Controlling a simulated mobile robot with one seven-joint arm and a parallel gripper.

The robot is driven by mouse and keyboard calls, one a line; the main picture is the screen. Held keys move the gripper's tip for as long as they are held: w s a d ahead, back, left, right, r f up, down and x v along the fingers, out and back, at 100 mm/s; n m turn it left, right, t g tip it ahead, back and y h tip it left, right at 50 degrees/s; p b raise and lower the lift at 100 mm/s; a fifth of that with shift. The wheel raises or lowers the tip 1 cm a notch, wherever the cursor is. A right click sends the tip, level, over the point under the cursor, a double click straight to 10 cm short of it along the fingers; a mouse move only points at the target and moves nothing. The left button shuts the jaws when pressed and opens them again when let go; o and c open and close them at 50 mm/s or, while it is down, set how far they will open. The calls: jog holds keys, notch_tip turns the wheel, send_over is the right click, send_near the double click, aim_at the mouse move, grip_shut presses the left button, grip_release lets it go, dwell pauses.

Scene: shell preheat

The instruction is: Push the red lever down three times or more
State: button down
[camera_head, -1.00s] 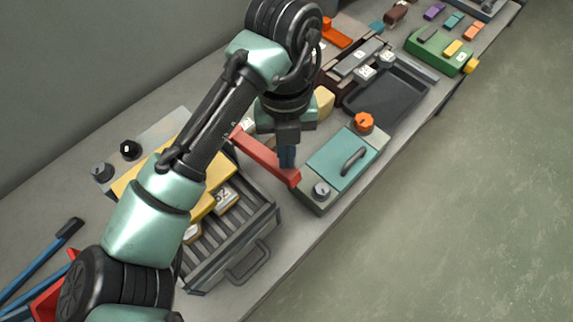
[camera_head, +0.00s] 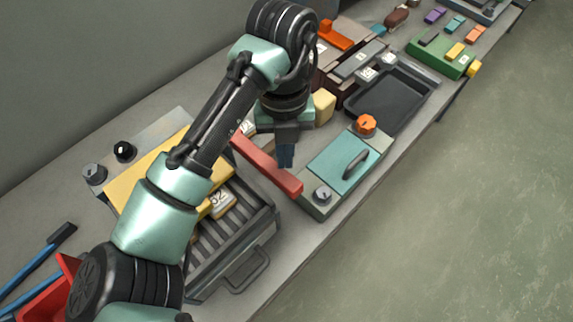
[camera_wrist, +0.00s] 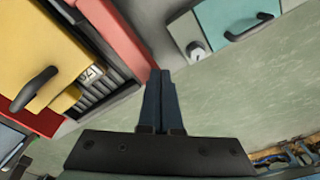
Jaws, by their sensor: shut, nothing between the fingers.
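The red lever (camera_head: 268,166) is a long flat bar between the slatted toaster-like unit and the teal-lidded box. It slopes down toward the bench's front edge in the head view. It also shows in the wrist view (camera_wrist: 118,38), running to just beside my fingertips. My gripper (camera_head: 286,166) points down near the lever's front end, its two dark blue fingers together and empty. The fingers show in the wrist view (camera_wrist: 163,75) too. I cannot tell whether the tips touch the lever or are just apart from it.
The slatted unit (camera_head: 262,222) with a yellow lid (camera_head: 130,185) stands left of the lever. The teal-lidded box (camera_head: 335,160) with knobs is close on the right. A dark tray (camera_head: 395,100) lies beyond. The floor in front of the bench is clear.

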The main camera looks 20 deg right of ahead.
jog(key=shift+w+d, duration=0.2)
jog(key=shift+w, duration=0.25)
jog(key=shift+r, duration=0.15)
notch_tip(320, 180, up, 13)
jog(key=w+p, duration=0.1)
jog(key=shift+d, duration=0.2)
